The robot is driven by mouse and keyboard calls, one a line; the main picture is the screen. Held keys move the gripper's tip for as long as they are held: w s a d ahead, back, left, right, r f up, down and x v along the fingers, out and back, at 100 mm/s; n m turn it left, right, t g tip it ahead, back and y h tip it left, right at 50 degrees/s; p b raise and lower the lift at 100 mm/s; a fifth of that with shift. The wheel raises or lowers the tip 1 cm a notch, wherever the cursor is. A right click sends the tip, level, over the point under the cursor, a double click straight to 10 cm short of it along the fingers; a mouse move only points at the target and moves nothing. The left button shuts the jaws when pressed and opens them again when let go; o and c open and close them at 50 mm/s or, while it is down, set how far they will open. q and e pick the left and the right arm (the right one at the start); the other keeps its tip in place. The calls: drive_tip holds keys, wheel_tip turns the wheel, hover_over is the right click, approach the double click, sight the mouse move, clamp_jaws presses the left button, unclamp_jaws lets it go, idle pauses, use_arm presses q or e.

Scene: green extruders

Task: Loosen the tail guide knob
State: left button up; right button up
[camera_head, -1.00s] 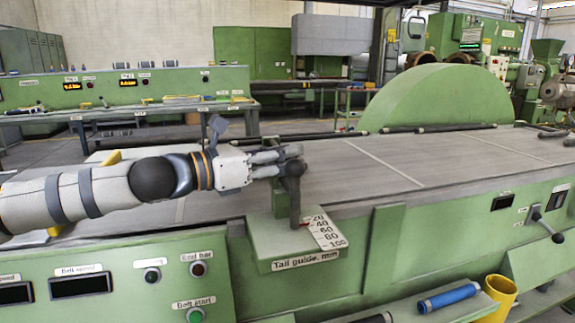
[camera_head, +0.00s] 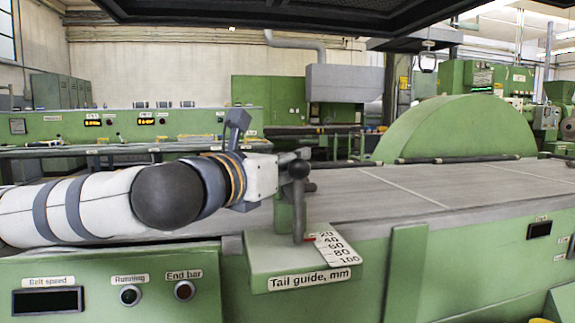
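The tail guide knob (camera_head: 298,169) is a dark rounded head on a dark upright stem, beside the belt's near edge. It stands over a green bracket labelled "Tail guide, mm" (camera_head: 309,279) with a white scale plate (camera_head: 333,249). A red pointer shows near the 20–40 marks. My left gripper (camera_head: 293,166) reaches in from the left, and its fingers are at the knob head. The knob and the gripper's own body partly hide the fingers, so I cannot tell whether they are shut on it. My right gripper is not in view.
The grey belt (camera_head: 420,195) runs to the right behind the knob. A green upright plate (camera_head: 405,270) stands right of the bracket. A front panel (camera_head: 110,260) with a display and buttons lies at lower left. A large green rounded guard (camera_head: 460,130) rises behind the belt.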

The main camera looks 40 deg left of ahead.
use_arm(q)
drive_tip(key=shift+f, duration=0.3)
drive_tip(key=o, duration=1)
drive_tip(key=shift+o, duration=0.8)
drive_tip(key=shift+r, duration=0.2)
